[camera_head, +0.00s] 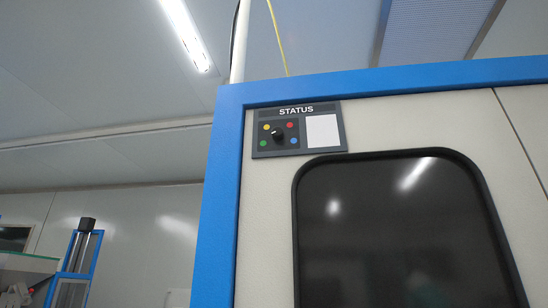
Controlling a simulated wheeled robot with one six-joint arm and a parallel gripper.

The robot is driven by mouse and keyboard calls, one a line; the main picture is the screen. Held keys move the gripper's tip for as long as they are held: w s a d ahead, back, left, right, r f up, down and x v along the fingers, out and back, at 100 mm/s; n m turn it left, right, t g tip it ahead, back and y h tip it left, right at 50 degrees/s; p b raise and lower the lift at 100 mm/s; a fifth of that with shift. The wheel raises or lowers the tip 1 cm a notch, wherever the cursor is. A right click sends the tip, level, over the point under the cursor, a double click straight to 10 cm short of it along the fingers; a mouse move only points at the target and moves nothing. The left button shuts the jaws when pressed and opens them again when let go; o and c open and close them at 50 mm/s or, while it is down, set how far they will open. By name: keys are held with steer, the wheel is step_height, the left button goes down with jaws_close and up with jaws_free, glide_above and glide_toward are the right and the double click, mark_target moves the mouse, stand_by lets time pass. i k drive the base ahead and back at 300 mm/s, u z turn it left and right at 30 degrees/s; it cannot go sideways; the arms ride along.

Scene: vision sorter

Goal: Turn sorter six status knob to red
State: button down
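A dark status panel (298,129) with the word STATUS on top is mounted at the upper left of a machine front. On its left half is a small black status knob (278,134). Four coloured dots surround it: a yellow dot (266,127) at upper left, a red dot (290,125) at upper right, a green dot at lower left and a blue dot at lower right. A light mark on the knob is too small to tell surely which dot it points to. A blank white label (322,130) fills the panel's right half. My gripper is not in view.
The machine has a blue frame (221,190) and a large dark window (400,230) below the panel. A blue-framed device (78,262) stands farther back at lower left. No sorter number is visible. Nothing stands before the panel.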

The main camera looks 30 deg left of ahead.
mark_target(277, 134)
steer(key=u, duration=0.65)
steer(key=k, duration=0.45)
steer(key=u, duration=2.3)
steer(key=i, duration=0.85)
steer(key=z, duration=1.75)
